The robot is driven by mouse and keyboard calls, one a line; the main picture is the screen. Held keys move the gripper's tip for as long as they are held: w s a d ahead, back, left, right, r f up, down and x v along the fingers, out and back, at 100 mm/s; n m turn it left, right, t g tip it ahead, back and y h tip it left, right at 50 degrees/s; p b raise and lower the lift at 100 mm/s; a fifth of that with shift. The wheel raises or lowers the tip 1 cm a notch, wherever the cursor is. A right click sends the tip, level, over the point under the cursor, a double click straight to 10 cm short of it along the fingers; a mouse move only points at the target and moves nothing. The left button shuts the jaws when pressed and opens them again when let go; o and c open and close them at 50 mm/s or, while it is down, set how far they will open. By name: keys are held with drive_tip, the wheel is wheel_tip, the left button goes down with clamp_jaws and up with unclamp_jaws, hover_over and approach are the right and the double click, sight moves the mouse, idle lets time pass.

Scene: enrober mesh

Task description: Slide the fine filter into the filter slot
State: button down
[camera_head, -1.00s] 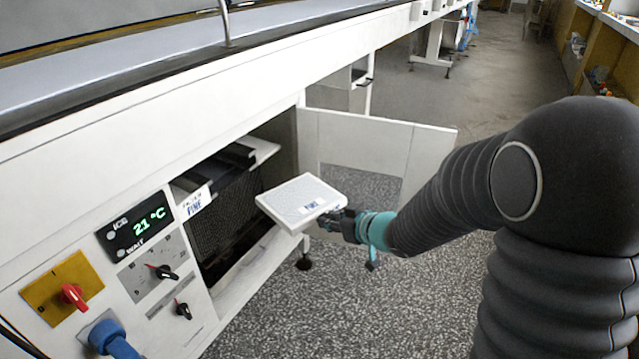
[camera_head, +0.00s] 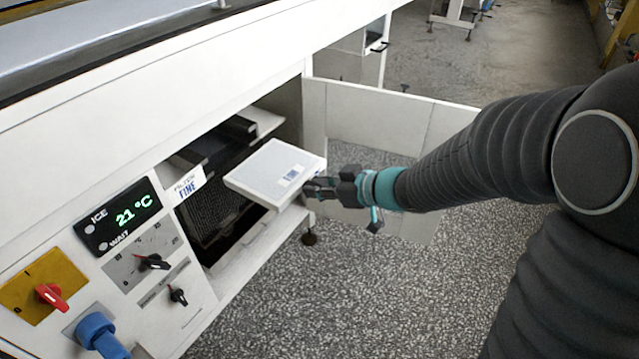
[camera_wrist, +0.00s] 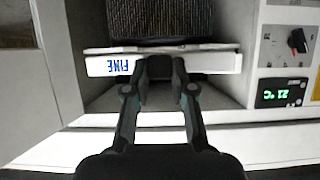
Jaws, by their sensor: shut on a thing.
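The fine filter (camera_head: 272,172) is a flat white panel with a blue label on its near edge. My gripper (camera_head: 318,187) is shut on that near edge and holds the filter about level in front of the open bay. In the wrist view the filter (camera_wrist: 215,62) shows edge-on with "FINE" on it, and my gripper (camera_wrist: 160,68) grips it near the middle. The filter slot (camera_head: 190,160) is at the top of the bay, beside a "FILTER FINE" label (camera_head: 187,186). The filter hides part of the opening, and I cannot tell whether its far edge is inside.
An open white door (camera_head: 375,120) stands right of the bay. A dark mesh block (camera_head: 205,215) sits inside the bay. A control panel (camera_head: 125,215) with knobs and a 21 °C display is at the left. The speckled floor in front is clear.

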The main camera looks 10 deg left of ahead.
sight(295, 177)
drive_tip(key=shift+w+a+p, duration=0.1)
drive_tip(key=shift+w+a, duration=0.25)
drive_tip(key=shift+a, duration=0.5)
drive_tip(key=shift+w+a+p, duration=0.15)
drive_tip(key=shift+w+a, duration=0.2)
drive_tip(key=shift+a, duration=0.55)
drive_tip(key=shift+w+a+p, duration=0.1)
drive_tip(key=shift+w+a, duration=0.25)
drive_tip(key=shift+a, duration=0.5)
